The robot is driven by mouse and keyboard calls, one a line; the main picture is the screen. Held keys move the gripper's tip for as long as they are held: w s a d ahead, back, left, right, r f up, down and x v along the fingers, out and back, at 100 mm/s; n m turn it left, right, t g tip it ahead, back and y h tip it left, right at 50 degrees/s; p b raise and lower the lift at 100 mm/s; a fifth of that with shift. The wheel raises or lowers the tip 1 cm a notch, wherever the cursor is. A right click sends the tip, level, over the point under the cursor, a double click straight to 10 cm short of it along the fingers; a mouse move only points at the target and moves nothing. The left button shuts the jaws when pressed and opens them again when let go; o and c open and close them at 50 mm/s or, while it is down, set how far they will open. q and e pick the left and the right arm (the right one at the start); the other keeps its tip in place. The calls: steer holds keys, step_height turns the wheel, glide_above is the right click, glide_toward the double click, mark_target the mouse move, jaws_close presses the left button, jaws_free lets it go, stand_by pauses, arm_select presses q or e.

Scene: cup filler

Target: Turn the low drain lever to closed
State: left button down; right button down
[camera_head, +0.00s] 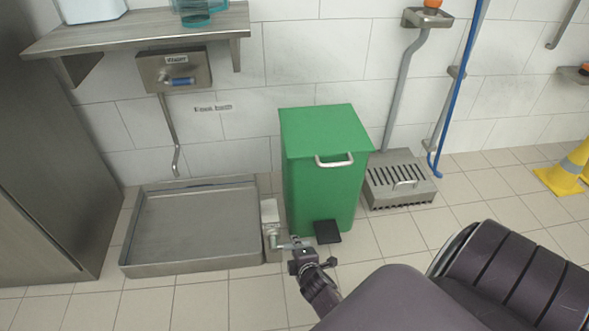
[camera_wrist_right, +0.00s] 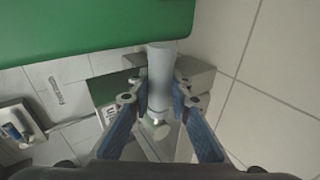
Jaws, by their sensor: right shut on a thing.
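The low drain lever (camera_head: 284,246) is a short pale metal bar at the right front corner of the floor basin (camera_head: 150,270), by a small metal drain box (camera_head: 269,211). My right gripper (camera_head: 297,246) is at the lever's right end, close to the floor. In the right wrist view, my right gripper (camera_wrist_right: 158,100) is shut on a pale grey cylindrical handle (camera_wrist_right: 161,62), the lever's grip. The lever's open or closed marks are not readable. My left gripper is not in view.
A green pedal bin (camera_head: 320,185) stands just behind the gripper, its black pedal (camera_head: 328,231) close by. A slotted metal floor box (camera_head: 400,180) is right of the bin. A wall valve with a blue handle (camera_head: 180,81) is above the basin. The front floor is clear.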

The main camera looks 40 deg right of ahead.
steer(key=shift+r, duration=0.1)
stand_by(0.5)
steer(key=c, duration=1.7)
jaws_free()
steer(key=shift+c, duration=0.2)
steer(key=shift+r, duration=0.1)
steer(key=shift+s, duration=0.1)
steer(key=v, duration=1.2)
steer(key=shift+a, duration=0.2)
steer(key=shift+w, duration=0.3)
